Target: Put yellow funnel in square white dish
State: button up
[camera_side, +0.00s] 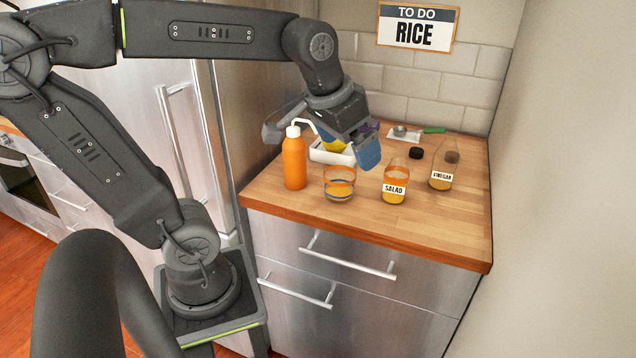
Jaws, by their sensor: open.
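The yellow funnel (333,146) shows partly below my gripper, at the square white dish (328,157). It appears to be in the dish, but my gripper covers its upper part and I cannot tell exactly how it rests. My gripper (322,143) is open above the dish, with one finger left of the funnel and the blue-tipped finger to its right. The gripper body hides the dish's back part.
An orange squeeze bottle (294,160) stands close at the left. A banded glass (340,184), a salad bottle (395,183) and a vinegar bottle (442,172) stand in front and right. The counter's front right is clear.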

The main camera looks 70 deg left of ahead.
jog(key=s+d+f+m+t, duration=0.1)
jog(key=s+d+f+m, duration=0.1)
jog(key=s+d+f, duration=0.2)
jog(key=s, duration=0.3)
jog(key=shift+h, duration=0.4)
jog(key=shift+d, duration=0.1)
dwell(0.5)
